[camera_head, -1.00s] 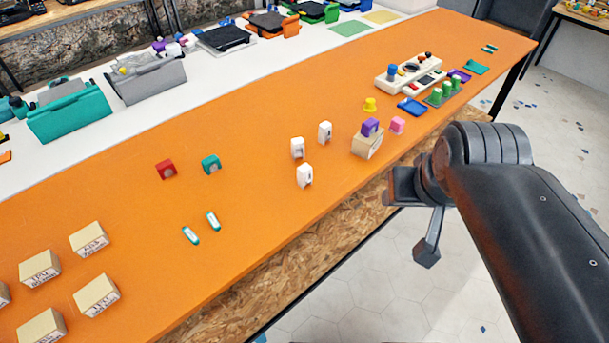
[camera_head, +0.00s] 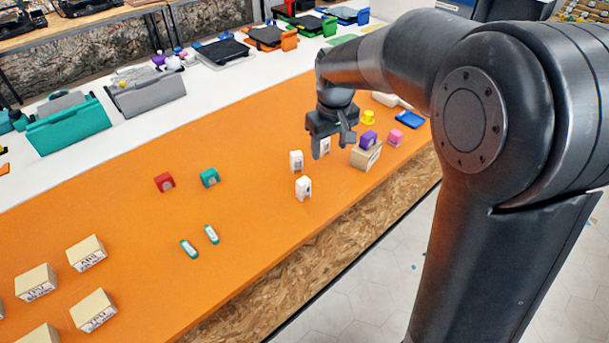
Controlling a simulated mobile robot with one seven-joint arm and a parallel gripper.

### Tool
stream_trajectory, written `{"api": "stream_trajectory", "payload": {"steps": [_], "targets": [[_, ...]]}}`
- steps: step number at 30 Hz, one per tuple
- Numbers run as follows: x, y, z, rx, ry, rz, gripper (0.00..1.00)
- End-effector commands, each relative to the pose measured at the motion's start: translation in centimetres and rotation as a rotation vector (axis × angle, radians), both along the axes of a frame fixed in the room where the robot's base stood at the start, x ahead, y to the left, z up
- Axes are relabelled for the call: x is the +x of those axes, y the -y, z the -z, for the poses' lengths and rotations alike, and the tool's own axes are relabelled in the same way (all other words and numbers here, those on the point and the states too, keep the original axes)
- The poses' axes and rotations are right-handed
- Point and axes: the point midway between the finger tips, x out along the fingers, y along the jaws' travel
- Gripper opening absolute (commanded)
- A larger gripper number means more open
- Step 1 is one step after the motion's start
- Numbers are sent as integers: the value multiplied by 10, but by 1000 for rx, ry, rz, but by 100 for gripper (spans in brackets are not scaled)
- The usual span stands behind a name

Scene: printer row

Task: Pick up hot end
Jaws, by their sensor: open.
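I cannot tell for sure which part is the hot end. Three small white upright blocks with dark marks stand near the table's front edge: a left one (camera_head: 296,161), a front one (camera_head: 303,188) and a back one (camera_head: 325,147). My gripper (camera_head: 331,147) is open and points down over the back white block, which shows partly between and behind the fingers. I cannot tell whether the fingers touch it. A red block (camera_head: 164,182) and a teal block (camera_head: 209,178), each with a grey face, sit further left.
A tan box (camera_head: 366,156) with a purple piece (camera_head: 368,140) on top stands right of my gripper, near a pink piece (camera_head: 395,137) and a yellow piece (camera_head: 368,118). Labelled boxes (camera_head: 86,252) stand at left.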

Motion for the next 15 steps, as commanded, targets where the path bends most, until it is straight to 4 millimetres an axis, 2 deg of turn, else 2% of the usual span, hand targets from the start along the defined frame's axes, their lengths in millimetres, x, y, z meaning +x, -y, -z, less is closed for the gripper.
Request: {"api": "stream_trajectory", "payload": {"steps": [1, 6, 9, 15], "targets": [[11, -10, 15, -6, -23, -28, 58], [39, -40, 54, -18, -77, -114, 58], [50, -52, 72, -22, -101, -151, 58], [58, -64, 92, -25, -122, -186, 58]]}}
